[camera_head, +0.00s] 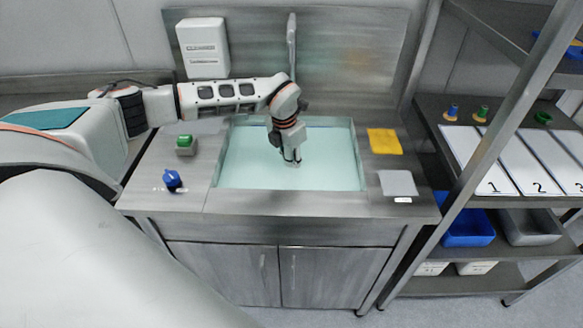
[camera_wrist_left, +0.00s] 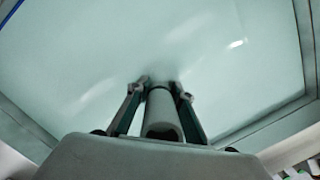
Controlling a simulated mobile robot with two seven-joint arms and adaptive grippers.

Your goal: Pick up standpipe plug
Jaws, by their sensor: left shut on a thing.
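My left gripper (camera_head: 291,163) points down into the sink (camera_head: 340,187) in the head view, at the water-filled basin's middle. In the left wrist view the gripper (camera_wrist_left: 160,90) has its two dark fingers closed on a grey cylinder, which I take to be the standpipe plug (camera_wrist_left: 162,118). The plug stands along the fingers, with its near end toward the wrist camera. Its lower end is at or under the pale green water, and I cannot tell whether it is still seated. My right gripper is not in view.
A yellow cloth (camera_head: 384,141) and a grey cloth (camera_head: 397,183) lie on the right counter. The faucet (camera_head: 291,45) rises behind the basin. A metal rack (camera_head: 463,190) stands at right.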

